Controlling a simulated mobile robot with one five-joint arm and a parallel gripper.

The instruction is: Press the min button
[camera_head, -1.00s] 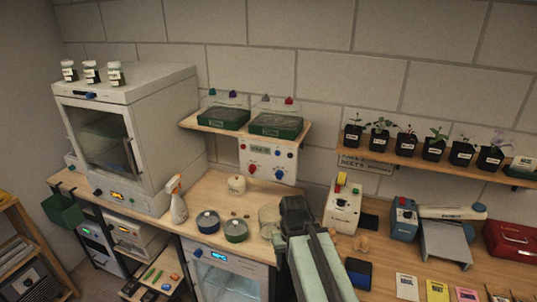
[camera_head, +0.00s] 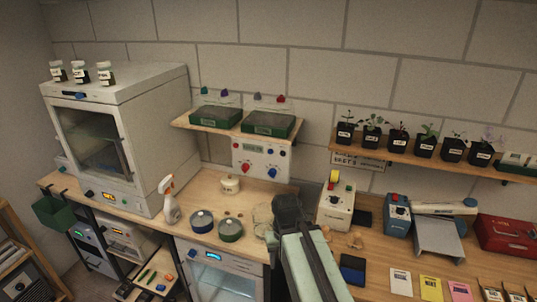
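No label reading "min" is legible in this view, so I cannot tell which button it is. Small buttons or knobs show on the white wall panel (camera_head: 262,161), the white box with a yellow top part (camera_head: 336,208), the blue box (camera_head: 397,214) and the white oven-like cabinet (camera_head: 105,195). My gripper (camera_head: 287,203) is a dark end on my pale green arm, over the front middle of the bench. It appears in front of the bench top, left of the white box. Its fingers are not clear, and nothing is seen held.
A spray bottle (camera_head: 170,200), two round tins (camera_head: 216,225) and a glass jar (camera_head: 263,217) stand left of my gripper. Potted seedlings (camera_head: 398,138) line the right shelf (camera_head: 440,160). A red case (camera_head: 508,236) and seed packets (camera_head: 431,287) lie at right.

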